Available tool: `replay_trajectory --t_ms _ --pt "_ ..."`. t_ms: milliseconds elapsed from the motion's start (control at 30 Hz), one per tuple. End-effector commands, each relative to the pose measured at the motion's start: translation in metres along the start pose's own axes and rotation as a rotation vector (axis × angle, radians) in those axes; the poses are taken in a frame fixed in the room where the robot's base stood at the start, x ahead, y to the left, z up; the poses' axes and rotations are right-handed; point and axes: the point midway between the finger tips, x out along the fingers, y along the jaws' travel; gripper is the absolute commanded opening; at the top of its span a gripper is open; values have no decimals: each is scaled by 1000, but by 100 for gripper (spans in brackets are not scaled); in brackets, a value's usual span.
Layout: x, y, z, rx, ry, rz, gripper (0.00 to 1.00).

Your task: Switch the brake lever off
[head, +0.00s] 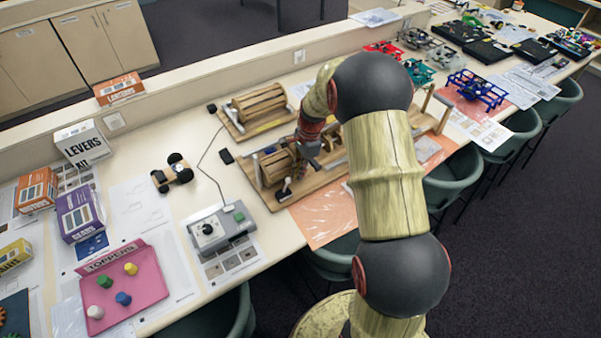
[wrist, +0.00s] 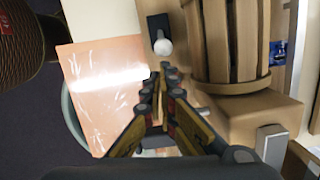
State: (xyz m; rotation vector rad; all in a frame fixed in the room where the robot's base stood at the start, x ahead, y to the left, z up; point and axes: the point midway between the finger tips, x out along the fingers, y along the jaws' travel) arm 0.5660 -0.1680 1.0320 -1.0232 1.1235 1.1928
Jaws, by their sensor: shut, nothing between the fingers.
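The brake lever is a small black base with a white ball knob (wrist: 163,47), seen in the wrist view just beyond my fingertips. It also shows in the head view as a small dark lever (head: 285,192) at the front edge of a wooden drum rig (head: 268,190). My gripper (wrist: 170,72) is shut and empty, its fingertips close to the knob; I cannot tell whether they touch.
The wooden drum (wrist: 228,40) stands right beside the lever in the wrist view. An orange sheet (wrist: 103,88) lies on the other side. In the head view, a second drum rig (head: 259,103) is behind, and a grey control box (head: 222,230) stands to the left.

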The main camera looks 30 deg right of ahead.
Motion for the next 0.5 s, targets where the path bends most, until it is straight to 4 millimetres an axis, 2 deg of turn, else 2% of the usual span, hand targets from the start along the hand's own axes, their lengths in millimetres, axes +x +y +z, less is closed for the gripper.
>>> replay_trajectory --t_ms 500 --pt "-5 1 9 -6 88 -12 0"
